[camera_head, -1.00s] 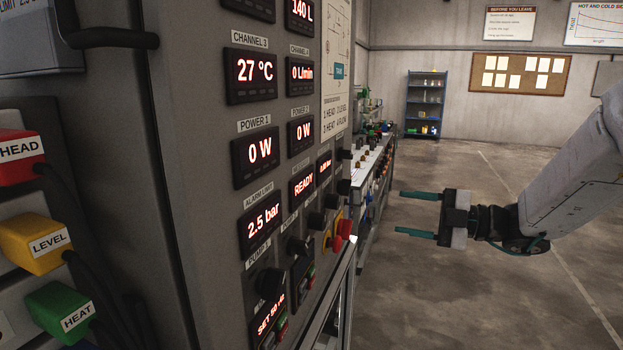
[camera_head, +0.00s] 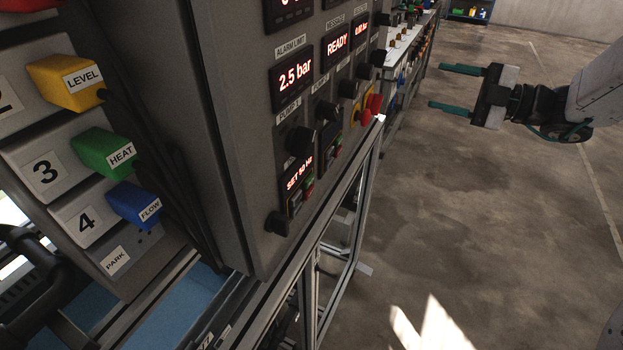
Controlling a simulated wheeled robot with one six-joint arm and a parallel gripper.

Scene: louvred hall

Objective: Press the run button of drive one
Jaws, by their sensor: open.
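A small drive unit with a red readout that seems to read "SET 50 Hz" (camera_head: 299,174) sits low on the grey control panel (camera_head: 228,120). Small green and red buttons (camera_head: 308,187) show beside and below its readout, at a steep angle; their labels are too small to read. A second similar unit (camera_head: 329,140) is farther along the panel. Which one is drive one cannot be read. A "PUMP 1" label (camera_head: 289,111) is above the nearer unit. My gripper (camera_head: 438,87) is open and empty, in the air right of the panel, apart from it.
Black knobs (camera_head: 300,140) and a red stop knob on yellow (camera_head: 372,104) stick out of the panel. A metal frame (camera_head: 345,205) stands below it. Yellow (camera_head: 66,80), green (camera_head: 105,152) and blue (camera_head: 134,204) plugs are at left. Open floor (camera_head: 480,220) lies right.

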